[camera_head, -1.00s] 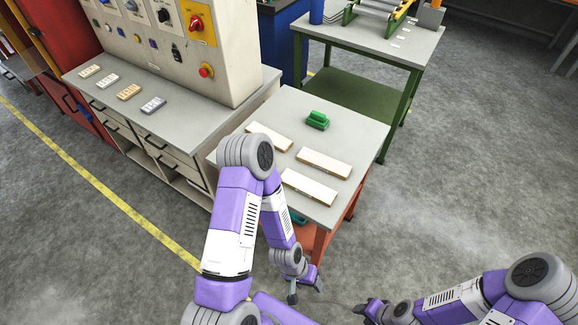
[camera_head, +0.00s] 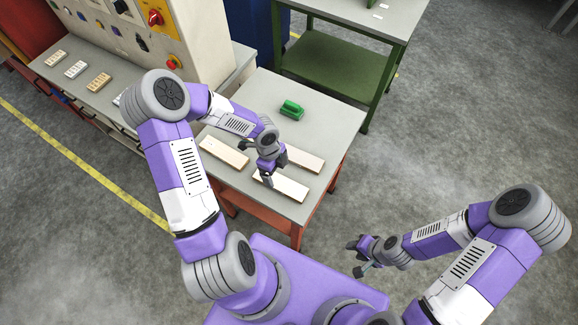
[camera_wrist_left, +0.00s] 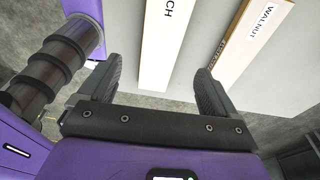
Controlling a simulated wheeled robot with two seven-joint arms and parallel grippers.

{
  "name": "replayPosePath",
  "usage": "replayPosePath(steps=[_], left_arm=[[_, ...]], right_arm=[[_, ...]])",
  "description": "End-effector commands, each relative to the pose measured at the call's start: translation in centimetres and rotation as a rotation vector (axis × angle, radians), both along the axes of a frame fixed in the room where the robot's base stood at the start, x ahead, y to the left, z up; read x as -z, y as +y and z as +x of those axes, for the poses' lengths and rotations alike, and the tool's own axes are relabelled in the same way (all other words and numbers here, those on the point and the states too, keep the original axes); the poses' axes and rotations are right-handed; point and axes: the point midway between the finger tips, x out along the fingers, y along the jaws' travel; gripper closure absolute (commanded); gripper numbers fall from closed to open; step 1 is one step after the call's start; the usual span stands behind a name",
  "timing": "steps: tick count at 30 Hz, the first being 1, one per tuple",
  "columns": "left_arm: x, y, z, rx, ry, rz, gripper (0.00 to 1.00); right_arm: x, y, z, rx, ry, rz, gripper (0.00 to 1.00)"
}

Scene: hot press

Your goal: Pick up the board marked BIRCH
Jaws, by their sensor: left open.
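Three pale boards lie on the table: a left one (camera_head: 224,152), a back right one (camera_head: 304,159) and a front one (camera_head: 281,187). In the left wrist view, one board (camera_wrist_left: 165,45) has a label ending in "CH"; the rest is cut off, so I cannot tell if it reads BIRCH. To its right is a board marked WALNUT (camera_wrist_left: 243,45). My left gripper (camera_head: 266,181) is open and empty over the table near the front board. In its wrist view, the "CH" board lies between the fingers (camera_wrist_left: 155,82). My right gripper (camera_head: 356,258) is open and empty, right of the table.
A green block-like object (camera_head: 291,110) stands at the back of the table (camera_head: 335,115). A grey control cabinet (camera_head: 130,30) and its counter (camera_head: 60,80) stand to the left. A green-framed table (camera_head: 340,60) is behind. Open floor lies to the right.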

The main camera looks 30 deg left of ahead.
Motion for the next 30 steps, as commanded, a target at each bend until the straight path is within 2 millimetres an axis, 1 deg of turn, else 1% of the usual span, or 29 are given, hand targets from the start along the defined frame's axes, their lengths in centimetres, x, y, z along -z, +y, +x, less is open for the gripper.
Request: replayPosePath(steps=[2, 8, 11, 15, 18, 21, 26, 27, 30], left_arm=[[0.4, 0.1, 0.0, 0.005, 0.001, 0.003, 0.08], [2.6, -0.2, 0.0, 0.005, 0.002, 0.003, 0.08], [3.9, -0.5, 0.1, 0.005, 0.002, 0.002, 0.08], [6.1, -0.8, 0.2, 0.005, 0.002, 0.000, 0.08], [7.1, -0.9, 0.2, 0.004, 0.001, 0.002, 0.08], [7.5, -1.0, 0.2, 0.004, 0.000, 0.003, 0.08], [7.4, -1.0, 0.2, 0.004, -0.001, 0.004, 0.08], [7.4, -1.0, 0.2, 0.003, -0.001, 0.003, 0.10], [7.4, -1.0, 0.2, 0.004, -0.001, 0.003, 0.25]], right_arm=[[0.1, 0.0, -0.1, -0.001, 0.003, 0.001, 0.60], [0.7, 0.0, -0.2, 0.000, 0.003, 0.001, 0.60], [1.0, 0.0, -0.2, 0.000, 0.003, 0.001, 0.60], [1.5, 0.0, -0.1, 0.000, 0.003, 0.001, 0.60], [1.7, 0.0, -0.1, 0.000, 0.002, 0.000, 0.60], [1.8, 0.0, -0.1, -0.001, 0.002, 0.000, 0.60], [1.7, 0.0, -0.1, -0.001, 0.002, 0.000, 0.60], [1.7, 0.0, -0.1, -0.001, 0.002, 0.000, 0.60], [1.7, 0.0, -0.1, -0.001, 0.002, 0.000, 0.60]])
